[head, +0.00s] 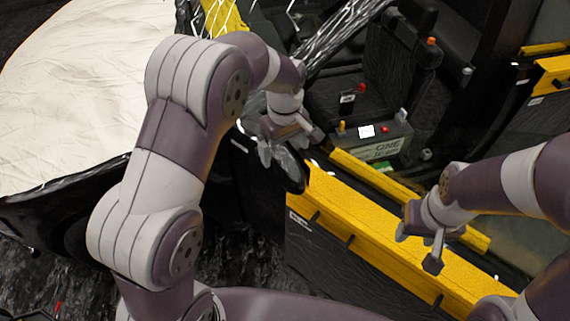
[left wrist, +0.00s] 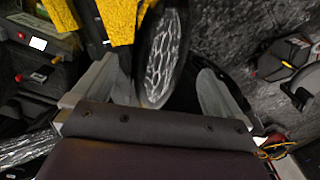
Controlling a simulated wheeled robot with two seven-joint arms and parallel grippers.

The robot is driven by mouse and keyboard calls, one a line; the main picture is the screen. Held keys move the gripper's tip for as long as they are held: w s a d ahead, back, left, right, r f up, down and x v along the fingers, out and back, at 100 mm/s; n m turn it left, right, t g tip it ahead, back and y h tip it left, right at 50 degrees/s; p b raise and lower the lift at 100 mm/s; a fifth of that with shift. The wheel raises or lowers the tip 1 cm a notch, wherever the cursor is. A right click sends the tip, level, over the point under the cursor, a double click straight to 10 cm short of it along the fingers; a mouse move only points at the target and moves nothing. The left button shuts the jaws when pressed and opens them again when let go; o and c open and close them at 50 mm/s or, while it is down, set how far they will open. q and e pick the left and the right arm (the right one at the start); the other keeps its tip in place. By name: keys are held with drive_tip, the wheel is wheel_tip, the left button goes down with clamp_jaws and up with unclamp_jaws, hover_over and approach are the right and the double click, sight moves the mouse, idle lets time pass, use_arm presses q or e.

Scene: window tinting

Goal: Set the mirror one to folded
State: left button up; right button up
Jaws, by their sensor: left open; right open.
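The mirror (head: 289,172) is a dark oval side mirror beside the front end of the yellow door edge. In the left wrist view its shiny, patterned face (left wrist: 162,62) shows inside a black rim. My left gripper (head: 284,149) is open at the mirror and partly covers it in the head view. In the left wrist view the left gripper's fingers (left wrist: 158,95) stand on either side of the mirror; I cannot tell whether they touch it. My right gripper (head: 419,250) is open and empty over the yellow door edge.
The yellow door edge (head: 345,212) runs from the mirror toward the lower right. A cream hood (head: 70,90) fills the upper left. A black seat (head: 365,85) and a box with coloured knobs (head: 385,142) are inside the cab. Dark marbled floor (head: 235,250) lies below.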

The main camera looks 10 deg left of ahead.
use_arm(q)
wheel_tip(320, 180, up, 6)
drive_tip(key=shift+r+p, duration=0.1)
drive_tip(key=shift+p, duration=1.05)
drive_tip(key=s+a+f+m+t, duration=0.1)
drive_tip(key=s+a+m, duration=0.3)
drive_tip(key=s, duration=0.3)
drive_tip(key=s+a+f+m+t, duration=0.1)
drive_tip(key=s+a+m+t, duration=0.1)
drive_tip(key=s+a+m, duration=0.45)
drive_tip(key=s+d+f+n+g+b, duration=0.1)
drive_tip(key=s+d+f+b, duration=0.2)
drive_tip(key=f+b, duration=0.4)
drive_tip(key=shift+s+f+g+b, duration=0.3)
drive_tip(key=shift+s+f, duration=0.1)
drive_tip(key=shift+f, duration=0.35)
drive_tip(key=shift+w+n, duration=0.15)
drive_tip(key=shift+n, duration=0.1)
